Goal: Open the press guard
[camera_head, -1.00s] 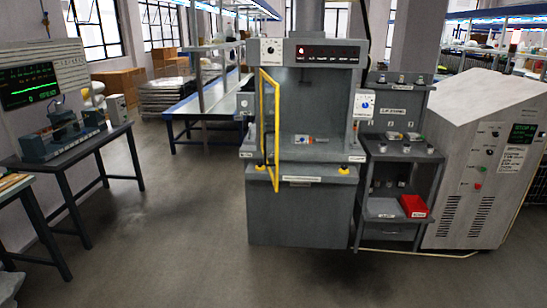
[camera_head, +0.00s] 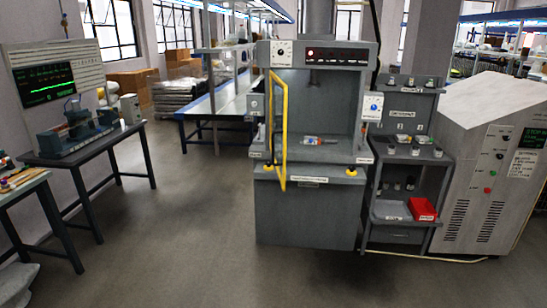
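The grey press (camera_head: 308,215) stands in the middle of the view. Its guard (camera_head: 284,130) is a yellow-framed panel at the left side of the press opening. The guard is swung out edge-on toward me, so the front of the opening is uncovered. A small part with blue and red on it (camera_head: 313,141) lies on the press bed inside. Two yellow buttons sit on the front ledge; the right one (camera_head: 351,171) shows clearly. My gripper is not in view.
A grey shelf stand (camera_head: 405,200) with a red bin (camera_head: 422,209) is close to the press's right. A large grey cabinet (camera_head: 485,170) stands further right. A dark bench (camera_head: 80,150) is at the left. The floor (camera_head: 190,235) before the press is clear.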

